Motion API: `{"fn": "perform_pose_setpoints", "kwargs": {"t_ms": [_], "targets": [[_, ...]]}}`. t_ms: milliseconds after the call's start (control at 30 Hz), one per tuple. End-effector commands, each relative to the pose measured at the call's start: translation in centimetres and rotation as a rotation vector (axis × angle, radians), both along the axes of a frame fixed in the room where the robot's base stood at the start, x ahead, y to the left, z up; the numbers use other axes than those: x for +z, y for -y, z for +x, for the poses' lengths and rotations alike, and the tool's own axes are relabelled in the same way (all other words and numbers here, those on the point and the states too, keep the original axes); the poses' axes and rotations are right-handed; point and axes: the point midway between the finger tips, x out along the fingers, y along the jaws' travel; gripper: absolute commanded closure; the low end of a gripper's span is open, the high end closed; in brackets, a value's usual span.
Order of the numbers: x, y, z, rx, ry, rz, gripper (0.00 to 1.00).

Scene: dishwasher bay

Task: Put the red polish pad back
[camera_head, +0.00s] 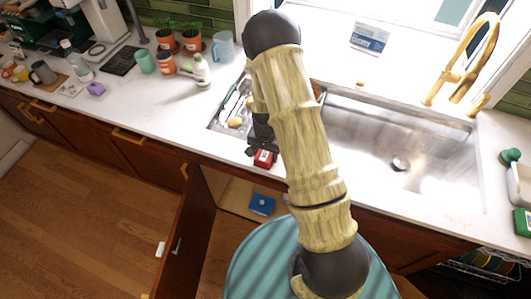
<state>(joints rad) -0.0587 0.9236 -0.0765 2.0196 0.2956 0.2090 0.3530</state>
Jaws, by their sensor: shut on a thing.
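The red polish pad (264,158) is a small red block with a pale mark on it, at the front edge of the counter by the sink. My gripper (262,151) is dark and points down. It is shut on the red pad and holds it in front of the sink's left basin. My pale arm hides part of the gripper and much of the basin behind it.
A cabinet door (186,240) stands open below, with a blue box (262,204) inside. The steel sink (400,150) is right of my arm. A white bottle (201,70), a teal cup (145,62) and potted plants (191,40) stand on the left counter.

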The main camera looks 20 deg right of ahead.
Motion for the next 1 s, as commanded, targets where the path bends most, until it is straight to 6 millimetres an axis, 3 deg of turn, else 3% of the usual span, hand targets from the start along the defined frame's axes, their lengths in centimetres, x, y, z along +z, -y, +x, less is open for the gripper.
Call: {"fn": "perform_pose_setpoints", "kwargs": {"t_ms": [467, 500, 600, 1000], "targets": [[-1.14, -0.03, -0.01, 0.001, 0.001, 0.001, 0.69], [-1.08, -0.03, -0.01, 0.001, 0.001, 0.001, 0.4], [-1.03, -0.03, -0.01, 0.001, 0.001, 0.001, 0.22], [-0.54, -0.03, 0.01, 0.001, 0.001, 0.001, 0.22]]}}
